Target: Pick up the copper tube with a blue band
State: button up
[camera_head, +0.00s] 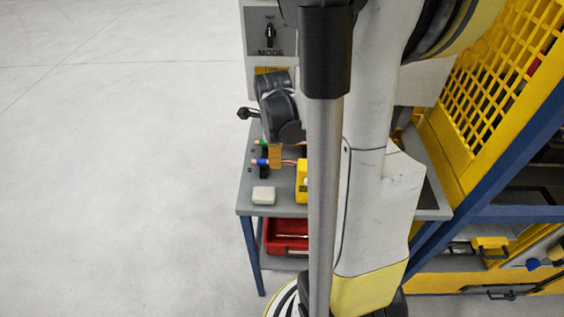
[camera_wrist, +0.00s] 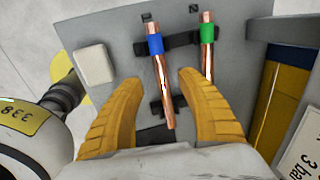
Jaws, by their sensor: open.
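The copper tube with a blue band (camera_wrist: 162,75) lies on dark holders on the grey table, in the upper middle of the wrist view. Its blue band also shows at the left of the tabletop in the head view (camera_head: 260,162). A second copper tube with a green band (camera_wrist: 207,45) lies to its right. My gripper (camera_wrist: 184,80) has its two yellow fingers apart, with the lower part of the blue-banded tube between them in the picture. I see no contact with the tube. In the head view my arm hides much of the table, and my gripper (camera_head: 274,156) is small there.
A white block (camera_wrist: 93,64) lies on the grey table (camera_head: 256,209) left of the tubes. A red bin (camera_head: 285,236) sits below the tabletop. A yellow mesh guard (camera_head: 500,70) with a blue frame stands at the right. The floor at the left is clear.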

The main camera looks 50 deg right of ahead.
aim_at(285, 163)
jog(key=f, duration=0.1)
jog(key=f+b, duration=0.1)
jog(key=f, duration=0.1)
jog(key=d+f, duration=0.1)
jog(key=shift+w+f+b, duration=0.25)
jog(key=shift+w+b, duration=0.05)
jog(key=shift+b, duration=0.05)
jog(key=shift+r, duration=0.1)
jog(key=shift+s, duration=0.1)
grip_shut()
jog(key=shift+r, duration=0.1)
